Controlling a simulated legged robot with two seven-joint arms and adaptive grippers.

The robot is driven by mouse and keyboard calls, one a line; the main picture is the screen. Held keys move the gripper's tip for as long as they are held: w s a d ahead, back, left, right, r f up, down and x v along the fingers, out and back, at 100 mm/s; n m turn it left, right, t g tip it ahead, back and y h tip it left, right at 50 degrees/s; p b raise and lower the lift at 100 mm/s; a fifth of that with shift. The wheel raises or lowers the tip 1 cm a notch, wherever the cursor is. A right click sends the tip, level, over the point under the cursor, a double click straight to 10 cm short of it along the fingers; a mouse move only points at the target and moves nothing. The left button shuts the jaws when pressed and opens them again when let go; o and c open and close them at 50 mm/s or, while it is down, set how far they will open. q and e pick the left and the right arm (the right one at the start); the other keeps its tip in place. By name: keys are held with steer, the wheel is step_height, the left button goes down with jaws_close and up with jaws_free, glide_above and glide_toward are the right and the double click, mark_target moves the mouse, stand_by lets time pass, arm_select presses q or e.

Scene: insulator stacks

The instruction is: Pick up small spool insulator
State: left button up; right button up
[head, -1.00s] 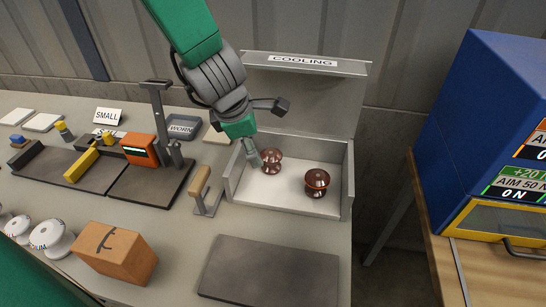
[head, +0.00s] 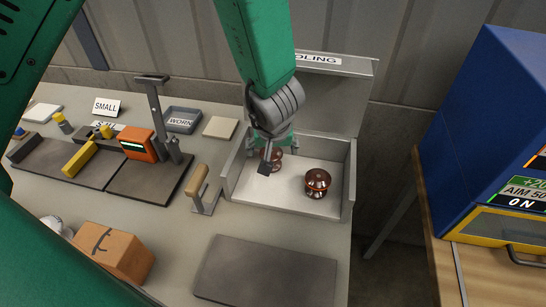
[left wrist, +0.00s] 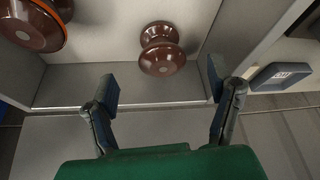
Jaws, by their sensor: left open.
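Two brown glossy spool insulators stand in the grey box labelled COOLING (head: 347,180). The left spool (head: 276,160) is partly hidden behind my left gripper (head: 279,158); the right spool (head: 317,183) stands clear. In the left wrist view, one spool (left wrist: 160,48) lies ahead of and between the open fingers of my left gripper (left wrist: 162,86), with nothing held. The other spool (left wrist: 38,22), with an orange ring, is at the upper left and cut off by the frame. My right gripper is not in view.
A wooden-handled tool (head: 200,188) stands left of the box. A dark flat plate (head: 266,272) lies in front, and a cardboard-coloured block (head: 110,252) is at front left. A WORN tray (head: 181,119) and an orange device (head: 138,144) stand farther left. The box walls surround the spools.

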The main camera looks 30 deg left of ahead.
mark_target(272, 153)
arm_select(q)
steer(key=shift+x, duration=1)
steer(key=b+x, duration=0.2)
steer(key=x, duration=0.2)
steer(key=shift+w+a+f, duration=0.15)
steer(key=shift+w+f, duration=0.05)
steer(key=shift+w, duration=0.1)
steer(key=shift+r, duration=0.1)
steer(key=shift+c, duration=0.8)
steer(key=c, duration=1.3)
